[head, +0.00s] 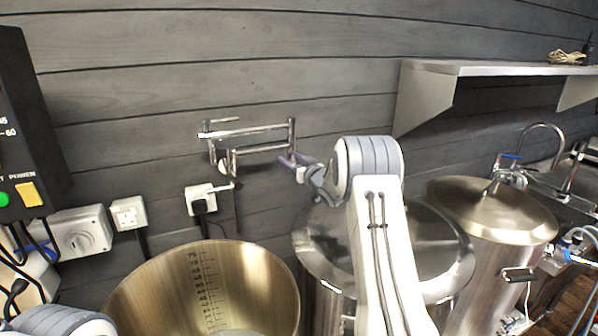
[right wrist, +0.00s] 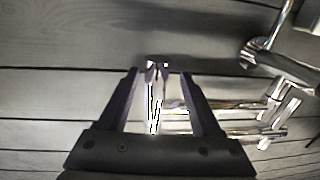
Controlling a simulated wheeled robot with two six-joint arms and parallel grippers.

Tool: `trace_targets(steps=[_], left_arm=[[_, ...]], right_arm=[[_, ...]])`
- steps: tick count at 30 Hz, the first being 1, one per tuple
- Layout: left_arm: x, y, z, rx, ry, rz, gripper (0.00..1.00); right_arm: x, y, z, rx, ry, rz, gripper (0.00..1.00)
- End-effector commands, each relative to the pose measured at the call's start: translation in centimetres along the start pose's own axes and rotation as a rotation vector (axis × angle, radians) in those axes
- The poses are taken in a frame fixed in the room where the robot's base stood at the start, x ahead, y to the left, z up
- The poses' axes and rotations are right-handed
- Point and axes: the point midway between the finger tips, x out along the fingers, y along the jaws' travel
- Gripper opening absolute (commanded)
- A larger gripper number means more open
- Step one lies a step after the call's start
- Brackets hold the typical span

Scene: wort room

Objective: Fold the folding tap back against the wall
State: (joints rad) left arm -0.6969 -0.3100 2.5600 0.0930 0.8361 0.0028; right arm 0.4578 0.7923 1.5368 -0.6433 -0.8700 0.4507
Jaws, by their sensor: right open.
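The chrome folding tap (head: 250,131) is on the dark plank wall in the head view. Its jointed arms lie roughly level, one above the other, with a vertical joint at the right end. My right gripper (head: 292,160) is at the lower part of that right end. In the right wrist view, my right gripper (right wrist: 158,73) is open, and an upright chrome part of the tap (right wrist: 154,100) shows between its fingers. I cannot tell whether the fingers touch it. More chrome bars extend to the right there. My left gripper is out of view.
A large open steel pot (head: 140,297) stands below the tap. A lidded steel vessel (head: 318,262) is behind my right arm, and another (head: 497,215) stands to the right. A wall shelf (head: 490,68) is at upper right. A plug socket (head: 198,193) is just below the tap.

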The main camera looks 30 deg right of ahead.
Motion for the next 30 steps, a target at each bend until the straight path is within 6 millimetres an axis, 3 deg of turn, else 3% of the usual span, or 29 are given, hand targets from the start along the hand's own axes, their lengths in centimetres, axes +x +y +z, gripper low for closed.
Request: trace_targets(steps=[3, 10, 30], left_arm=[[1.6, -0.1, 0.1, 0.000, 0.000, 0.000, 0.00], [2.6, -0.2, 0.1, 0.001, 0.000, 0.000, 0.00], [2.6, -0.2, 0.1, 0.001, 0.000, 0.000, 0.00]], right_arm=[[-2.3, 0.1, 0.3, -0.001, 0.001, 0.001, 0.66], [-5.1, 0.0, 0.1, -0.001, 0.001, -0.001, 0.66], [-5.6, -0.1, 0.0, 0.000, 0.001, -0.002, 0.66]])
